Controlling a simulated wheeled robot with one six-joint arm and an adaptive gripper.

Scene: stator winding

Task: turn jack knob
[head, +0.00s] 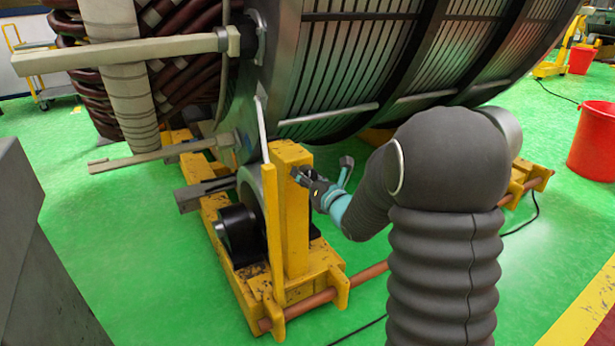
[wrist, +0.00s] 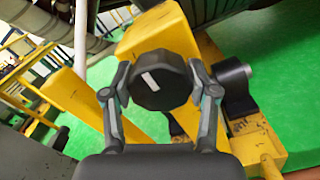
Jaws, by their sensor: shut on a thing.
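The jack knob (wrist: 158,81) is a dark, many-sided knob with a white mark on its face. It sits on the side of a yellow jack post (wrist: 162,36), and its white mark is tilted in the wrist view. My gripper (wrist: 162,86) has one finger on each side of the knob and is shut on it. In the head view my gripper (head: 302,181) reaches the right side of the yellow post (head: 291,215) from the right. The knob is mostly hidden there by the fingers.
The large stator (head: 350,60) rests above the yellow stand. Black rollers (head: 238,236) sit at the stand's base. A brown pipe (head: 362,275) runs along the floor to the right. A red bucket (head: 592,140) stands at the right.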

